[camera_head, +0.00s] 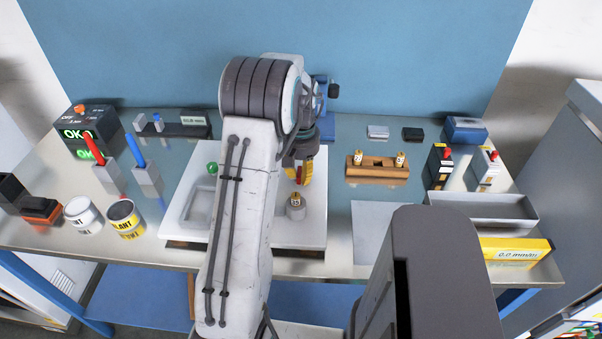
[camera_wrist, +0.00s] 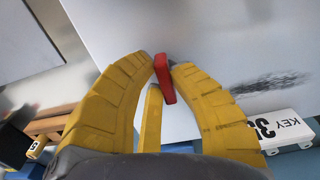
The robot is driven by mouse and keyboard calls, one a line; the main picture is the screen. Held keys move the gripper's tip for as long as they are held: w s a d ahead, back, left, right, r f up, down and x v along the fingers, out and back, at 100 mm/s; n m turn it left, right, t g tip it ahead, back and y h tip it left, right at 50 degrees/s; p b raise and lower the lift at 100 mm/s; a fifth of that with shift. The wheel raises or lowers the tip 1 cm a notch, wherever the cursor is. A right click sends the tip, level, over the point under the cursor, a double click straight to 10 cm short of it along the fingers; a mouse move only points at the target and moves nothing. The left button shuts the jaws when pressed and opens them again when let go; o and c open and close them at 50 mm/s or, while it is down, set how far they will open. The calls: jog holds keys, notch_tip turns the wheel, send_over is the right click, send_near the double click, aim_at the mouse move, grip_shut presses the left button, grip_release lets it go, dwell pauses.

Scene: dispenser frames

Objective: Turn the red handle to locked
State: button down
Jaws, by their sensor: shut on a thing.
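In the wrist view, the red handle (camera_wrist: 164,78) stands out against a white panel (camera_wrist: 210,50), between the tips of my yellow fingers. My gripper (camera_wrist: 163,70) is shut on it. A narrow yellow strip shows between the fingers; I cannot tell what it belongs to. In the head view, my gripper (camera_head: 300,174) hangs over the right part of the white sink board (camera_head: 313,215), with a bit of red at the fingers. My arm hides most of the handle's surroundings there. No locked mark is readable in either view.
A wooden rack (camera_head: 377,171) with small yellow-topped pieces is to the right. Red (camera_head: 94,149) and blue (camera_head: 135,148) levers stand at the left. A white KEY block (camera_wrist: 283,130) shows in the wrist view.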

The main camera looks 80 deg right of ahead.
jog(key=n, duration=0.4)
jog(key=shift+f, duration=0.1)
jog(key=n, duration=0.2)
jog(key=n+b, duration=0.1)
jog(key=n, duration=0.1)
jog(key=shift+d+n, duration=0.2)
jog(key=shift+n, duration=0.1)
jog(key=n, duration=0.4)
jog(key=shift+d, duration=0.1)
jog(key=shift+d+n, duration=0.1)
jog(key=shift+n, duration=2.1)
jog(key=c, duration=1.1)
grip_release()
